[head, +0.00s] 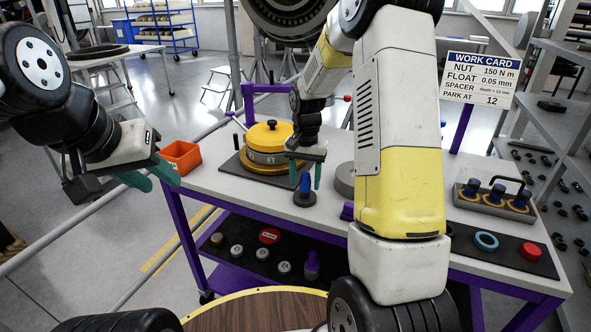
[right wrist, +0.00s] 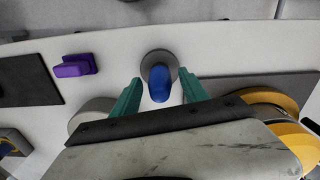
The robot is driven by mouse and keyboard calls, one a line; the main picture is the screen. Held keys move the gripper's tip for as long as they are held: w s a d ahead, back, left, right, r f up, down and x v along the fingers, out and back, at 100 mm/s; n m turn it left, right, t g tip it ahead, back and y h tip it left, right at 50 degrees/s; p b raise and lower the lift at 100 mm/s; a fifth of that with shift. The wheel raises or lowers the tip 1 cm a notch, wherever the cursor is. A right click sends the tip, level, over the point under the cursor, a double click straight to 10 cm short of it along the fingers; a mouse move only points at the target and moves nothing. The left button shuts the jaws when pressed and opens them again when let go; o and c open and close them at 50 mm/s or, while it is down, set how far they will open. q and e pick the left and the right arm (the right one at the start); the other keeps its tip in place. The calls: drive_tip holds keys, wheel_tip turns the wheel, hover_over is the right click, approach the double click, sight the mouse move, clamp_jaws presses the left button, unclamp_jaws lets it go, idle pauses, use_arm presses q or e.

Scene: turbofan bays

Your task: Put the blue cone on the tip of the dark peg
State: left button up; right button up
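The blue cone (head: 305,183) stands upright on a round dark grey base (head: 304,199) on the table, and also shows in the right wrist view (right wrist: 160,90). My right gripper (head: 305,177) is open above the base, with one teal finger on each side of the cone. The right wrist view shows gaps between the fingers and the cone. A thin dark upright piece (head: 236,141) stands behind the yellow housing's left side; I cannot tell whether it is the dark peg. My left gripper (head: 150,178) is open and empty, left of the table near the orange bin.
The yellow-topped housing (head: 268,137) sits on a dark mat behind the cone. An orange bin (head: 181,157) stands at the table's left edge. A grey tray (head: 496,199) with blue-topped pieces, a blue ring (head: 486,240) and a red piece (head: 530,251) are on the right.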

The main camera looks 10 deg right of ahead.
sight(305, 174)
wheel_tip(305, 174, up, 12)
drive_tip(key=s+a+r+n+t+y, duration=0.1)
drive_tip(key=s+r+n+t, duration=0.1)
drive_tip(key=s, duration=1)
drive_tip(key=s+a+r+n+t+y, duration=0.1)
drive_tip(key=s+r+n+t, duration=0.2)
drive_tip(key=s+r, duration=0.4)
drive_tip(key=shift+s+r+n+t, duration=0.25)
drive_tip(key=shift+s+t, duration=0.35)
drive_tip(key=shift+s, duration=2.05)
drive_tip(key=shift+a, duration=0.1)
